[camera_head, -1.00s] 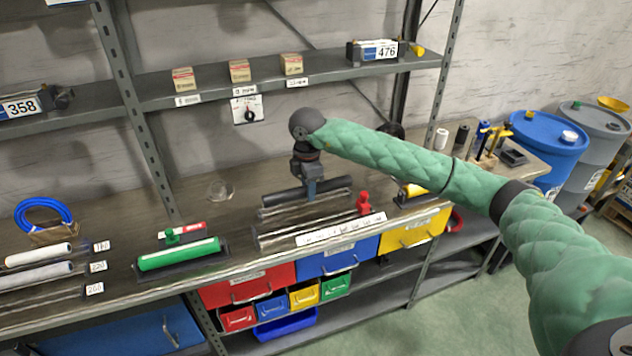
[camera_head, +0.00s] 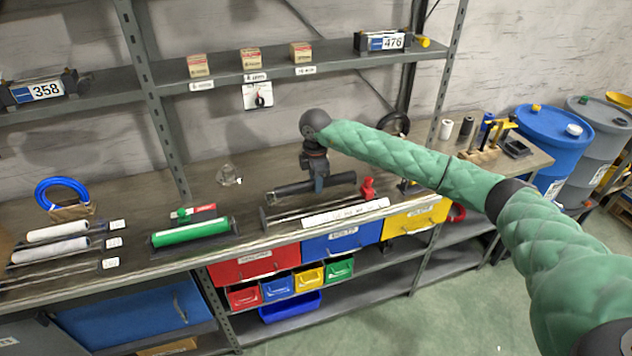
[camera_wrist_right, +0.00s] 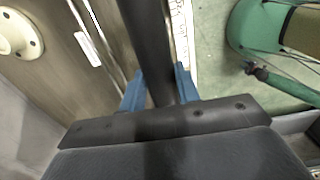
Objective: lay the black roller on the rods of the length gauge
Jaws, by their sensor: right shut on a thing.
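The black roller (camera_head: 335,181) is held in my right gripper (camera_head: 317,187), over the back part of the length gauge (camera_head: 270,226). In the right wrist view, the blue fingers of the gripper (camera_wrist_right: 158,90) close on both sides of the roller (camera_wrist_right: 148,40), which runs lengthwise through the picture. The gauge has shiny rods, a white scale strip (camera_head: 345,212) at its front and a red stop (camera_head: 368,189) at its right end. The strip also shows right of the roller in the wrist view (camera_wrist_right: 182,45). I cannot tell whether the roller touches the rods. My left gripper is out of view.
A green roller (camera_head: 190,232) lies on a stand left of the gauge. White rollers (camera_head: 57,232) and a blue hose coil (camera_head: 62,192) are further left. A clear small object (camera_head: 228,175) stands behind. A shelf (camera_head: 225,76) with boxes runs above the bench.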

